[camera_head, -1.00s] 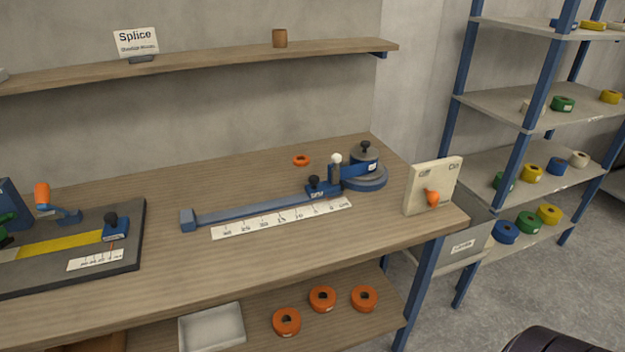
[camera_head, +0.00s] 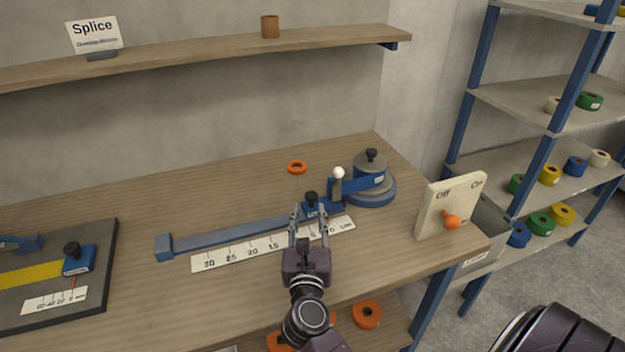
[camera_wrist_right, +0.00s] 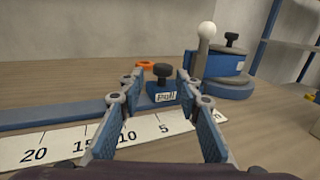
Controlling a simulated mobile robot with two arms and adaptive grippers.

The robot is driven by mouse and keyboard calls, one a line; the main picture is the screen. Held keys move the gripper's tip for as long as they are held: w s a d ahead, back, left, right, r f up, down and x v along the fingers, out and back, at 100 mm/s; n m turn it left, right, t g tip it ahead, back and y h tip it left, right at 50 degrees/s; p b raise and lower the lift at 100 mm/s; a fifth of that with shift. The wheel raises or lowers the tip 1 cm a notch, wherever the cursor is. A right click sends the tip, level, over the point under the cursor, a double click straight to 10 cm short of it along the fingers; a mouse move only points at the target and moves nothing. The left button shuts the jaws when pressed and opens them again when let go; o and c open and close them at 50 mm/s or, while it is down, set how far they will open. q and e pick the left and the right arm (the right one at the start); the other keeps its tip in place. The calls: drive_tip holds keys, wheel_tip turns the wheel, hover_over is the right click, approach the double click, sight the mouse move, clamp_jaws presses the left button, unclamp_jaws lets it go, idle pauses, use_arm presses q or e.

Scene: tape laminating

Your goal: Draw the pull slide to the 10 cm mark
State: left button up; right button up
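The pull slide is a small blue block with a black knob (camera_head: 312,198) and a "Pull" label. It sits at the right end of a blue rail (camera_head: 225,236), close to the 0–5 end of the white scale (camera_head: 225,258). In the right wrist view the pull slide (camera_wrist_right: 163,92) stands upright between and beyond the fingers. My right gripper (camera_head: 309,210) is open in front of the slide, its fingers pointing at it; whether they touch it I cannot tell. The 10 mark (camera_wrist_right: 127,137) shows between the fingers. My left gripper is not in view.
A round blue base with a grey disc (camera_head: 371,180) and a white-balled lever (camera_head: 338,174) stand right of the slide. An Off/On switch panel (camera_head: 449,207) is at the table's right edge. An orange ring (camera_head: 297,167) lies behind. The board (camera_head: 50,310) is left.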

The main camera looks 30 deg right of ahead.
sight(311, 199)
drive_tip(key=shift+w+d+f+m+g, duration=0.25)
drive_tip(key=shift+w+d+m+g, duration=0.05)
drive_tip(key=shift+d, duration=0.1)
drive_tip(key=shift+w+d+r, duration=0.1)
drive_tip(key=shift+r, duration=0.1)
drive_tip(key=shift+w+d+r+p, duration=0.4)
drive_tip(key=shift+w+d+p, duration=0.1)
drive_tip(key=shift+w, duration=0.2)
drive_tip(key=x, duration=0.3)
drive_tip(key=shift+a+f, duration=0.1)
drive_tip(key=shift+f, duration=0.1)
drive_tip(key=shift+w+d, duration=0.45)
drive_tip(key=shift+w, duration=0.1)
drive_tip(key=c, duration=0.6)
clamp_jaws()
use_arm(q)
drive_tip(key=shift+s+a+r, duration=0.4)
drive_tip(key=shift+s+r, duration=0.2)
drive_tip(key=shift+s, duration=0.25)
use_arm(e)
drive_tip(key=shift+f, duration=0.1)
